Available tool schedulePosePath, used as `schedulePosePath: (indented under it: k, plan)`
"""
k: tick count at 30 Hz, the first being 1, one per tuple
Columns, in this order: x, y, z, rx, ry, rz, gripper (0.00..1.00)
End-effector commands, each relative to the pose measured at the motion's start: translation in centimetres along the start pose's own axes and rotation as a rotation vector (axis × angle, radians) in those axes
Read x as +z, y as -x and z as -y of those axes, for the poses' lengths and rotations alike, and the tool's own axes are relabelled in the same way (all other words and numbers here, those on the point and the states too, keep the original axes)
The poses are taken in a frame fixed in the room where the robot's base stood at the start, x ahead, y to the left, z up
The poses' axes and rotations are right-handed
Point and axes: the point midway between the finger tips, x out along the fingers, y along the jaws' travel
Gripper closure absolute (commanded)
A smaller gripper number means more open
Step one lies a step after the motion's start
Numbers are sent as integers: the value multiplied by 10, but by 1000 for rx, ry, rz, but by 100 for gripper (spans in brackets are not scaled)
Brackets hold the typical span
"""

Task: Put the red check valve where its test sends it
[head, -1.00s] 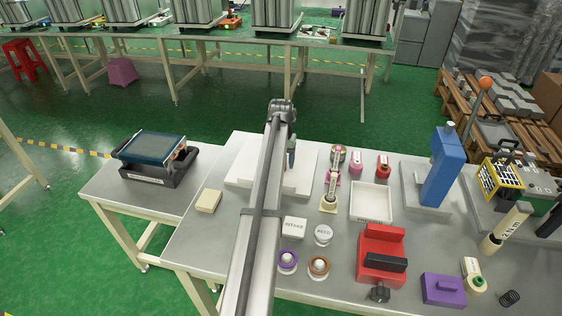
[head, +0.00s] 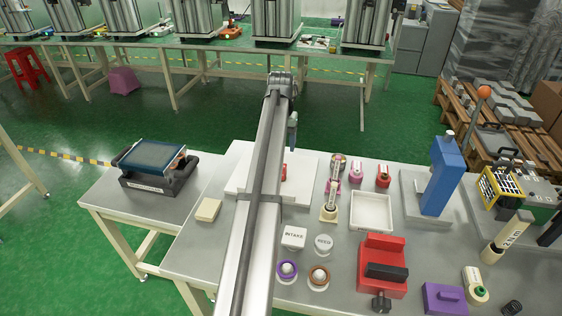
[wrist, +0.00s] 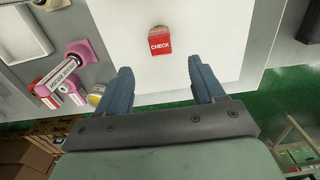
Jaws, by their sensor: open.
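The red check valve (wrist: 161,41), a small red block marked CHECK, sits on a white plate (wrist: 120,22) in the wrist view. In the head view, a bit of red (head: 284,171) shows on the white plate (head: 308,165) beside my arm, which hides part of it. My gripper (wrist: 160,76) is open and empty, and its two blue fingers are apart from the valve. In the head view my gripper (head: 292,128) hangs above the far part of the plate.
Right of the plate are a brush-labelled tool (head: 332,198), a pink piece (head: 356,172), a red piece (head: 383,176) and an empty white tray (head: 372,212). INTAKE (head: 293,237) and FEED (head: 324,244) pads stand nearer. A blue press (head: 440,175) and red vise (head: 382,265) stand right.

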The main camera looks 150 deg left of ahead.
Motion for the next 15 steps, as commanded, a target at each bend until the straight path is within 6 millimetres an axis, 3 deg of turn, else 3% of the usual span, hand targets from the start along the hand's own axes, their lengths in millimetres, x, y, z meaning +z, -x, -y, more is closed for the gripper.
schedulePosePath:
  k: [10, 15]
  plan:
    - [0, 0, 1, 0, 1, 0, 32]
    - [0, 8, 18, -1, 18, -9, 32]
